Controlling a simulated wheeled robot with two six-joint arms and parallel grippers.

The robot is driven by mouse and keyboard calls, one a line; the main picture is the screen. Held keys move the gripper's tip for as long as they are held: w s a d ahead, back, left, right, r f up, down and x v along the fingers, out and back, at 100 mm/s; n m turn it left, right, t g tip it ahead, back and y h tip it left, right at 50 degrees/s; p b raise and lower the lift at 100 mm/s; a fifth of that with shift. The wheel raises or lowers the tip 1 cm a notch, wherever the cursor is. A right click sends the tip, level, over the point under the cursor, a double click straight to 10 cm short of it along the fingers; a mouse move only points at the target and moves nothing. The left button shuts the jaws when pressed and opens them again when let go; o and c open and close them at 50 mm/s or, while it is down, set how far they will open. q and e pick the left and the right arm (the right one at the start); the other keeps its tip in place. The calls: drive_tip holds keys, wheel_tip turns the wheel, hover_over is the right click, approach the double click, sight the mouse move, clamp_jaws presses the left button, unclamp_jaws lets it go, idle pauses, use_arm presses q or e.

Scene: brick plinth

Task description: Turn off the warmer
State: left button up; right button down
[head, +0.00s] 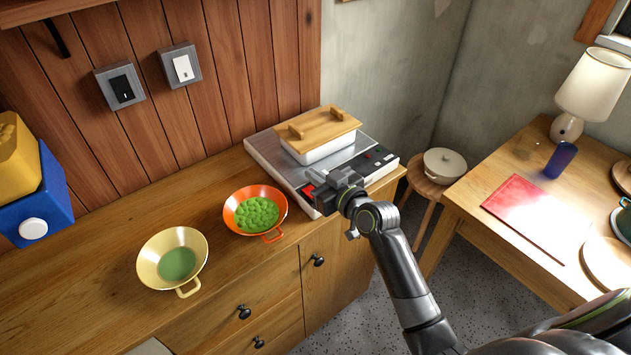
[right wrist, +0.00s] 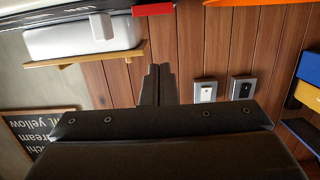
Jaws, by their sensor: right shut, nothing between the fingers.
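The warmer (head: 265,149) is a flat silver appliance at the back right of the wooden counter. A white dish with a wooden lid (head: 320,128) stands on it. A red switch (head: 309,190) shows at its front left corner, partly hidden by my gripper. A red part also shows at the top of the right wrist view (right wrist: 153,9). My right gripper (head: 322,178) is shut and empty, over the warmer's front edge beside the red switch. Its closed fingers show in the right wrist view (right wrist: 156,82). I cannot tell whether they touch the switch. My left gripper is not in view.
An orange bowl of green food (head: 257,211) and a yellow bowl (head: 173,259) stand left of the warmer. A black switch (head: 123,88) and a white switch (head: 182,68) are on the wall. A side table (head: 478,224) with a lamp (head: 592,85) is at right.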

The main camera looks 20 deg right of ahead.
drive_tip(key=r+v, duration=0.1)
drive_tip(key=v, duration=0.8)
drive_tip(key=shift+b, duration=0.45)
drive_tip(key=shift+r, duration=0.15)
drive_tip(key=d+f+m+g+h, duration=0.2)
drive_tip(key=d+f, duration=0.1)
drive_tip(key=f, duration=0.7)
drive_tip(key=d+f+m+g+h, duration=0.1)
drive_tip(key=d+f+h, duration=0.1)
drive_tip(key=f, duration=0.8)
drive_tip(key=s+d+f+m+g+h, duration=0.15)
drive_tip(key=s+f, duration=0.25)
drive_tip(key=f, duration=0.4)
drive_tip(key=s+d+f+g, duration=0.2)
drive_tip(key=s+f, duration=0.3)
drive_tip(key=f, duration=0.3)
drive_tip(key=s+f+g, duration=0.2)
drive_tip(key=s+f, duration=0.4)
drive_tip(key=s, duration=0.5)
drive_tip(key=s+f+g, duration=0.3)
drive_tip(key=s+f, duration=0.4)
drive_tip(key=s, duration=0.4)
drive_tip(key=s+f+g, duration=0.2)
drive_tip(key=s+f, duration=0.5)
drive_tip(key=s, duration=0.5)
drive_tip(key=shift+d+h, duration=0.25)
drive_tip(key=shift+h, duration=0.2)
drive_tip(key=shift+s, duration=0.15)
